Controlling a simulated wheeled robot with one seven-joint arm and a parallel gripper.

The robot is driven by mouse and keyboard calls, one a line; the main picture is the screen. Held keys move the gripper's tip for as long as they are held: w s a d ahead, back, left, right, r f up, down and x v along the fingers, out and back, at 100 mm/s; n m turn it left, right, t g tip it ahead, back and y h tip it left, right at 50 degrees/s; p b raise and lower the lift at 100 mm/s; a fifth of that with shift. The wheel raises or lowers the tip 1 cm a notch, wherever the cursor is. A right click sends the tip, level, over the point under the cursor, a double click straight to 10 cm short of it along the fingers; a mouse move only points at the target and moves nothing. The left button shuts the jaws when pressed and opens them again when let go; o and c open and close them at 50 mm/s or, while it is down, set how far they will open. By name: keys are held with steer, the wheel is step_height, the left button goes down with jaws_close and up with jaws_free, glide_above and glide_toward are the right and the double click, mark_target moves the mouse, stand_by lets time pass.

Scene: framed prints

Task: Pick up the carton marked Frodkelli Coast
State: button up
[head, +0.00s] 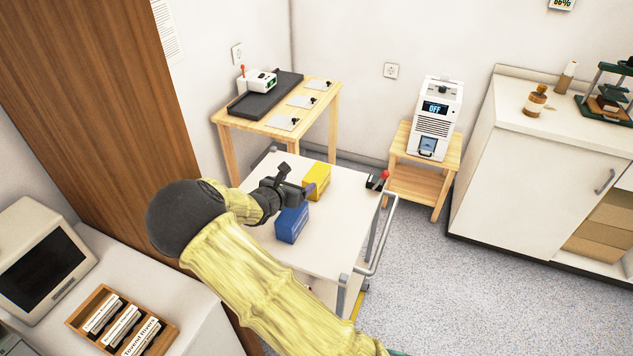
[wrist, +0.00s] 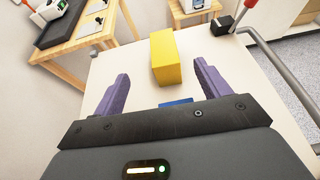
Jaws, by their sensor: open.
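A yellow carton (head: 317,181) and a blue carton (head: 291,223) stand on the white top of a cart (head: 335,236). I cannot read any marking on either, so I cannot tell which is Frodkelli Coast. My gripper (head: 296,181) is over the cart, close to both cartons. In the wrist view my gripper (wrist: 161,72) is open, its purple fingers spread wide with nothing held. The yellow carton (wrist: 165,57) shows ahead, between the fingertips in the picture. Only a strip of the blue carton (wrist: 176,103) shows; my gripper body hides the rest.
A metal handle (head: 378,240) runs along the cart's right side, near a small black-and-red item (head: 377,181). A wooden table (head: 262,123) stands behind the cart. A wooden tray (head: 75,322) of labelled items sits lower left. Floor (head: 440,290) right of the cart is clear.

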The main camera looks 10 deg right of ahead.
glide_toward(320, 168)
steer(key=p+x, duration=0.1)
steer(key=x, duration=0.1)
steer(key=shift+w+f, duration=0.2)
steer(key=shift+w, duration=0.2)
steer(key=shift+d+p+x, duration=0.2)
steer(key=shift+p+x, duration=0.3)
steer(key=shift+x, duration=2.1)
steer(key=shift+s, duration=0.2)
steer(key=shift+r, duration=0.1)
steer(key=c, duration=1.2)
step_height(320, 168, up, 10)
